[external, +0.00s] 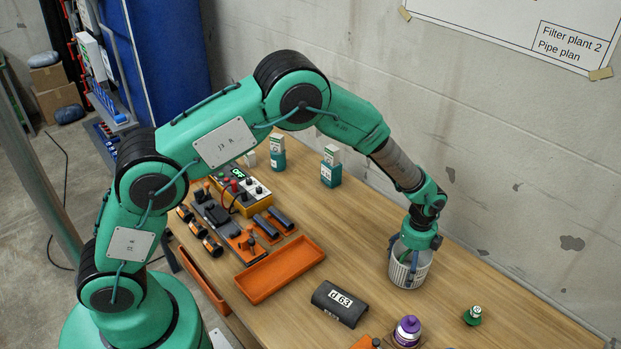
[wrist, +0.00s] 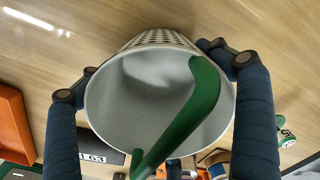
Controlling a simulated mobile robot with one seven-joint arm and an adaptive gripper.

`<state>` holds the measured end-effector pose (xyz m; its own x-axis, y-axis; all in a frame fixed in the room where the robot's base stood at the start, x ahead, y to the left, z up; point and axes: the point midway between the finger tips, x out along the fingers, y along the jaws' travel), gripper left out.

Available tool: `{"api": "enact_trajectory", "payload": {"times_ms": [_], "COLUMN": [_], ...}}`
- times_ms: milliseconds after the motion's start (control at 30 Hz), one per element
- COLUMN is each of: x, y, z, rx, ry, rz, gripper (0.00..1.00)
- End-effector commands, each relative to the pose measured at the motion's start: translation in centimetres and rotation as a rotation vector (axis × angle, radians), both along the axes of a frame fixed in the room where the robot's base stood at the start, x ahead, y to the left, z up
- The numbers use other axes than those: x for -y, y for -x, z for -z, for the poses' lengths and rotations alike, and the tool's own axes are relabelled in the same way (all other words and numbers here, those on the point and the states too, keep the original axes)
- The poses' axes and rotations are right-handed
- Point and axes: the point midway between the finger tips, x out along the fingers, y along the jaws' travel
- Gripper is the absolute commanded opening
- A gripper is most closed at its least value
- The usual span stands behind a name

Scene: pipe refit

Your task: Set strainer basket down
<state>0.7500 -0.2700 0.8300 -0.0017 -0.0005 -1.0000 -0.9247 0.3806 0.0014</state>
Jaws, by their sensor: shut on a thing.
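The strainer basket (external: 408,272) is a light grey perforated cup at the right of the table in the external view. It is upright or nearly so, and its base is at or just above the wood; I cannot tell if it touches. My gripper (external: 405,256) comes from above with its dark fingers on either side of the basket, shut on it. In the wrist view the open mouth of the basket (wrist: 130,105) faces me, empty inside, with a curved green handle (wrist: 195,105) across it. The two padded fingers of my gripper (wrist: 155,80) flank its wall.
A black pipe cover marked d 63 (external: 340,303) lies left of the basket. A purple-capped container (external: 406,333) and a small green cap (external: 473,316) stand toward the front. An orange tray (external: 280,270) is further left. Bare wood (external: 350,235) lies behind and left of the basket.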

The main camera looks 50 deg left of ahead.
Motion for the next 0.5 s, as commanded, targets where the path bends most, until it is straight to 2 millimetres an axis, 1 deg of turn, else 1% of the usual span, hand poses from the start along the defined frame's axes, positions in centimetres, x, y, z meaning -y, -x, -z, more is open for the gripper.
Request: {"api": "enact_trajectory", "payload": {"times_ms": [167, 300, 333, 367, 500], "x": [0.02, 0.01, 0.01, 0.01, 0.01], "y": [-0.04, -0.03, -0.02, -0.02, -0.02], "z": [-0.08, 0.24, 0.24, 0.21, 0.20], "rx": [0.001, 0.001, 0.000, 0.000, 0.001], "ry": [0.000, 0.000, 0.000, 0.000, 0.000], "rz": [0.000, 0.000, 0.000, 0.000, 0.000], "gripper": [0.54, 0.54, 0.95, 1.00, 1.00]}}
